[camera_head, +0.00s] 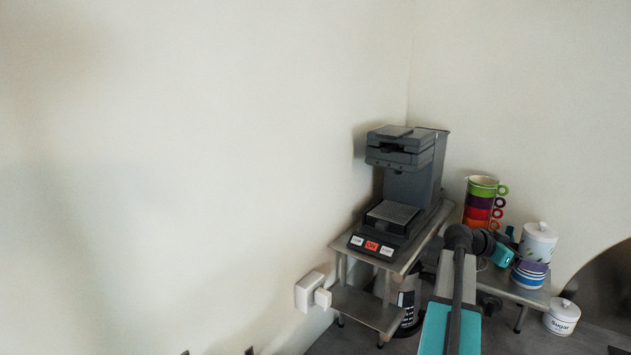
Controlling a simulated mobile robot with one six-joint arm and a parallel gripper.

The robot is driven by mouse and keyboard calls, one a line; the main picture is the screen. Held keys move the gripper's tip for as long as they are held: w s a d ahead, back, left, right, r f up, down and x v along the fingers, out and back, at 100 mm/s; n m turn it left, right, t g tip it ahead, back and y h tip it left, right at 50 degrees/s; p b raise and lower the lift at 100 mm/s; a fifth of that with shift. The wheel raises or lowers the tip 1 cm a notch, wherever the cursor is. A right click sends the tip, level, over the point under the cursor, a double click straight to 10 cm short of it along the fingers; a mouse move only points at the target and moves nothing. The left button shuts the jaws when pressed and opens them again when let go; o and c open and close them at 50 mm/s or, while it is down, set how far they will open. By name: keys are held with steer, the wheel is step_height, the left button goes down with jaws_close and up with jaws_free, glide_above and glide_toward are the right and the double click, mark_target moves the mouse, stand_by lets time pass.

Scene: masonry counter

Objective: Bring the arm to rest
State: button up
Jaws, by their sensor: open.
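My arm rises from the bottom edge, right of centre, with grey and teal links and a dark joint at its top. Its far end, with my gripper (507,244), shows small and partly hidden behind the dark joint, in front of the stacked cups and the white canister. The gripper is open, and I see nothing held in it. I cannot tell whether it touches anything near it.
A dark coffee machine (407,185) stands on a grey metal stand (369,307). Stacked coloured cups (479,205), a white canister (538,240) and striped bowls (529,274) are on a low shelf (521,291). A sugar jar (562,318) stands right of it. A white socket (309,292) is on the wall.

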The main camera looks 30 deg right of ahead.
mark_target(535, 249)
steer(key=p+x, duration=0.1)
steer(key=x, duration=0.2)
steer(key=shift+s+d, duration=0.15)
steer(key=shift+d, duration=0.2)
steer(key=shift+f, duration=0.35)
steer(key=shift+r+p, duration=0.3)
steer(key=shift+r, duration=0.05)
steer(key=shift+r+b, duration=0.1)
steer(key=shift+b, duration=0.3)
steer(key=shift+r+b, duration=0.75)
steer(key=shift+r, duration=0.75)
steer(key=shift+s+a, duration=0.15)
steer(key=shift+a, duration=0.2)
steer(key=shift+a, duration=0.1)
